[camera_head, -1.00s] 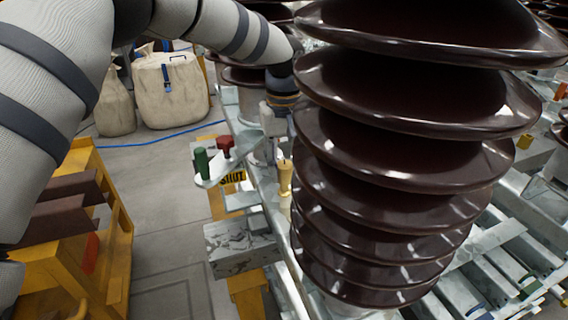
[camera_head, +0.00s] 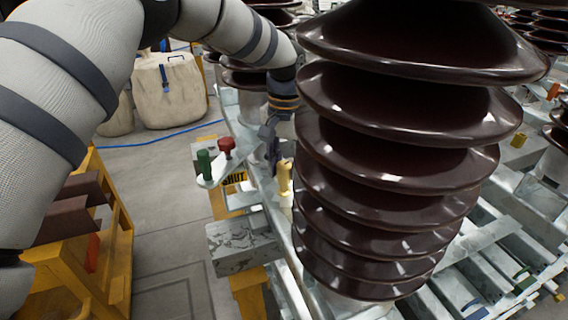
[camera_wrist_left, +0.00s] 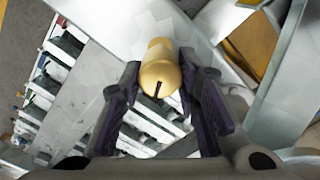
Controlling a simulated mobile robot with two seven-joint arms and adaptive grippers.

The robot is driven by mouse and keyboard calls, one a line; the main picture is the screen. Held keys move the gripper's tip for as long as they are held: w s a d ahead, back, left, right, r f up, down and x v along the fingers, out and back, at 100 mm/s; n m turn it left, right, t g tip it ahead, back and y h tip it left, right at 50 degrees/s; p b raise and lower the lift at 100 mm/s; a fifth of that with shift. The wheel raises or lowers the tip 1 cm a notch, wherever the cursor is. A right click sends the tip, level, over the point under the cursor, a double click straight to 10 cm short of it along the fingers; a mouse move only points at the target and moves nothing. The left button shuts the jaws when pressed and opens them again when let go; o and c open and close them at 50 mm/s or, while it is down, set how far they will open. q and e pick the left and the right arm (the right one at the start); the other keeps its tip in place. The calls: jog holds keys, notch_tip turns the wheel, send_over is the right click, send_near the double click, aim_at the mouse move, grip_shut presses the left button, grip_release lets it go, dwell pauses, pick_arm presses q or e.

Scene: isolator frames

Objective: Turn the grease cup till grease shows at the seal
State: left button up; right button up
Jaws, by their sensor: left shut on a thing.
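The grease cup (camera_head: 285,176) is a small brass-coloured upright cylinder on the grey steel frame, just left of the big brown insulator. It also shows in the left wrist view (camera_wrist_left: 158,66), with a dark slot or line on its rounded end. My left gripper (camera_head: 276,160) comes down beside the insulator to the cup. In the left wrist view its two dark fingers stand on either side of the cup, shut on it. I cannot make out the seal or any grease. My right gripper is in neither view.
The brown ribbed insulator (camera_head: 390,170) stands close to the right of my left gripper. A plate with a green knob (camera_head: 205,162) and a red knob (camera_head: 226,147) lies to the left, near a "SHUT" label (camera_head: 234,179). A yellow stand (camera_head: 108,245) is at lower left.

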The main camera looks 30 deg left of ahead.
aim_at(286, 164)
pick_arm(q)
jog(key=m, duration=0.5)
jog(key=shift+d+m, duration=0.1)
jog(key=shift+m, duration=0.2)
jog(key=m, duration=0.5)
jog(key=shift+s+d+m, duration=0.1)
jog(key=shift+s+m, duration=0.05)
jog(key=shift+m, duration=0.15)
jog(key=o, duration=1.2)
jog(key=shift+c, duration=0.2)
notch_tip(286, 164, up, 12)
